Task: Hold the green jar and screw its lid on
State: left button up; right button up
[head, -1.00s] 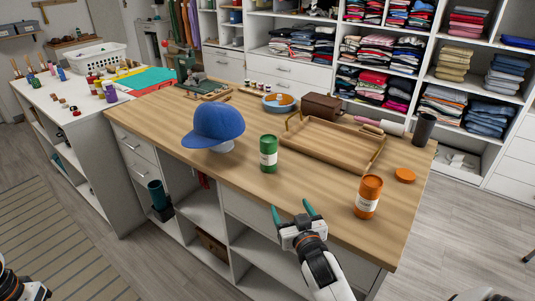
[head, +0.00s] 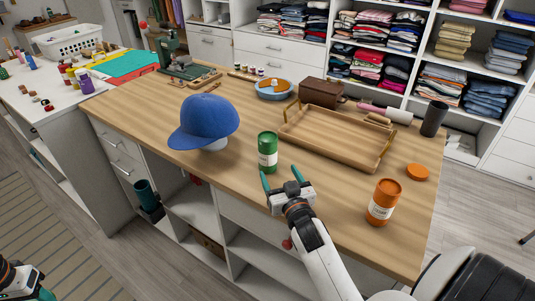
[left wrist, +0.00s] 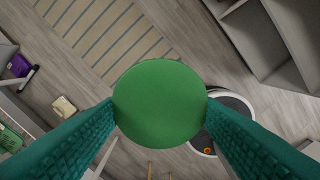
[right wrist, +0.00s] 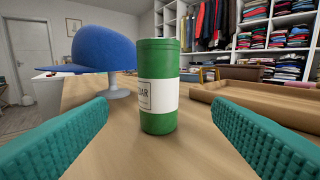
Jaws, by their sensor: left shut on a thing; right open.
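The green jar (head: 267,155), with a white label, stands upright on the wooden worktop. It also stands ahead in the right wrist view (right wrist: 158,75). My right gripper (head: 280,177) is open and empty, low on the near side of the jar. In the right wrist view, the jar stands beyond and between its two teal fingers, apart from them. My left gripper (left wrist: 160,112) is shut on a round green lid (left wrist: 160,88), held above the floor away from the worktop. In the head view only a bit of that arm shows at the lower left corner.
An orange jar (head: 384,203) and an orange lid (head: 417,172) are on the worktop to the right. A wooden tray (head: 330,143) lies behind the green jar. A blue cap (head: 203,121) on a stand is to its left. The worktop's front edge is near my right gripper.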

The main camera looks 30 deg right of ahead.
aim_at(271, 159)
pick_arm(q)
jog(key=shift+w+d+r+p, duration=0.1)
jog(key=shift+w+r+p, duration=0.1)
jog(key=shift+r+p, duration=0.25)
pick_arm(e)
jog(key=x, duration=0.7)
jog(key=shift+f, duration=0.1)
jog(key=shift+w, duration=0.2)
pick_arm(q)
jog(key=shift+r+p, duration=0.5)
jog(key=shift+p, duration=0.05)
pick_arm(e)
jog(key=x, duration=0.5)
jog(key=shift+a, duration=0.1)
jog(key=shift+s, duration=0.1)
jog(key=shift+r, duration=0.2)
jog(key=c, duration=1.1)
